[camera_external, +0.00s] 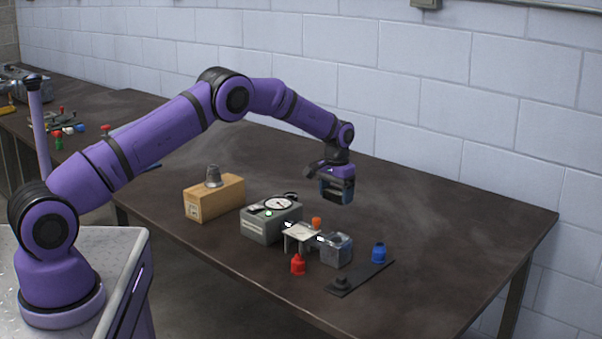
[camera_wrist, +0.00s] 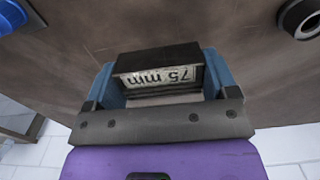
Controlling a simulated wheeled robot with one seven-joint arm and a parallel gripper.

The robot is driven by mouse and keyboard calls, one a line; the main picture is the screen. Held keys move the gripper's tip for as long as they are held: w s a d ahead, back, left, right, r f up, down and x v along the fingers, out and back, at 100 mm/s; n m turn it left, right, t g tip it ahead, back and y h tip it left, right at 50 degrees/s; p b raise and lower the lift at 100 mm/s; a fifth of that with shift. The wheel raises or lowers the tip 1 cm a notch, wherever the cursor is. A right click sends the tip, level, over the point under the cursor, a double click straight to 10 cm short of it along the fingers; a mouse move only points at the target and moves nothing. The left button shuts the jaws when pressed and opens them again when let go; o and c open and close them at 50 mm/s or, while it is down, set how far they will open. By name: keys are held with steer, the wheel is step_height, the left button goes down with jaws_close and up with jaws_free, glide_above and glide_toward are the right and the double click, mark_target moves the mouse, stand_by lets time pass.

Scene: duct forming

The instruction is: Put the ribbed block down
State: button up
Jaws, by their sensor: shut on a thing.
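My gripper (camera_external: 338,180) is shut on a dark block, seemingly the ribbed block (camera_external: 337,192), and holds it above the table (camera_external: 430,230). In the wrist view the block (camera_wrist: 158,58) sits between the two blue fingers of my gripper (camera_wrist: 162,84). Its dark top edge and a pale label reading "75 mm", upside down, show there. Its ribs are too small to make out. The block appears apart from the table, with no contact visible below it.
A wooden box (camera_external: 222,203), a grey dial device (camera_external: 262,228), a white stand (camera_external: 298,231) and a grey metal block (camera_external: 335,250) stand left of and in front of my gripper. A black strip (camera_external: 362,276) with a blue cap (camera_external: 379,252) lies nearer. The table's right side is clear.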

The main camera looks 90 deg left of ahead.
step_height(320, 180, up, 5)
steer(key=shift+w+d+r, duration=0.2)
steer(key=shift+d+r, duration=0.05)
steer(key=shift+d, duration=0.4)
steer(key=s+d, duration=0.3)
steer(key=d, duration=2.1)
steer(key=s+d, duration=1.1)
steer(key=d, duration=0.5)
glide_above(363, 309)
step_height(363, 309, down, 11)
steer(key=shift+w+f, duration=0.15)
steer(key=shift+f, duration=1.8)
steer(key=shift+f, duration=0.15)
